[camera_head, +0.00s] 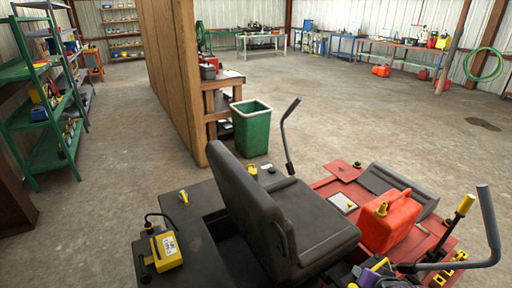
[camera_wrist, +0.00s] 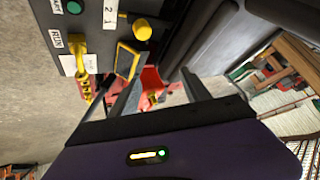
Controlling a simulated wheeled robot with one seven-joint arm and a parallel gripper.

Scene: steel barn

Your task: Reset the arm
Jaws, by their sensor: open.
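My gripper (camera_wrist: 162,78) shows in the wrist view. Its two grey fingers stand apart with nothing held between them. Behind them is its dark purple body with a small lit strip. I cannot tell whether the fingers touch anything there. In the head view no arm or gripper can be made out clearly; a small purple patch shows low among parts at the bottom right.
A ride-on machine with a black seat (camera_head: 265,200) and a red fuel can (camera_head: 386,222) fills the front. A yellow box (camera_head: 166,248) sits at its left. A green bin (camera_head: 250,128) stands by a wooden partition (camera_head: 165,70). Open concrete floor lies behind and right.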

